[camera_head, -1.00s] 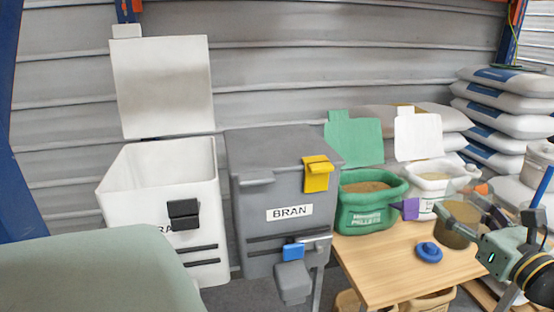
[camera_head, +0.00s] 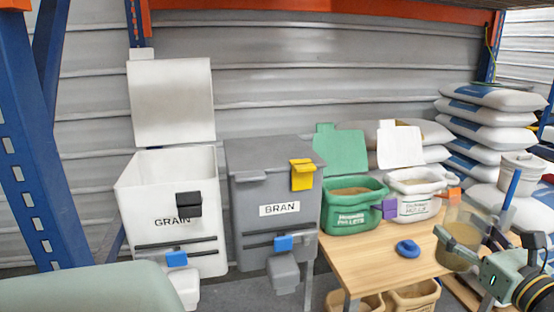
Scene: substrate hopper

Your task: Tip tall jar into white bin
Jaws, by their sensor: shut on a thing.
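The tall jar (camera_head: 456,258) is clear, with a tan fill in its lower part, and stands about upright at the right. My gripper (camera_head: 462,243) is shut on the jar; its far finger is partly seen through or behind the clear wall. A large white bin (camera_head: 143,206) labelled GRAIN stands at the left with its lid (camera_head: 171,100) raised. A smaller white bin (camera_head: 414,209) with tan contents and an open white lid stands at the back of the table, beyond and left of the jar.
A closed grey BRAN bin (camera_head: 263,181) stands beside the GRAIN bin. An open green pellets tub (camera_head: 346,219) and a blue knob-topped lid (camera_head: 408,249) are on the wooden table (camera_head: 355,268). Stacked sacks (camera_head: 486,130) stand at the right. The table's front left is clear.

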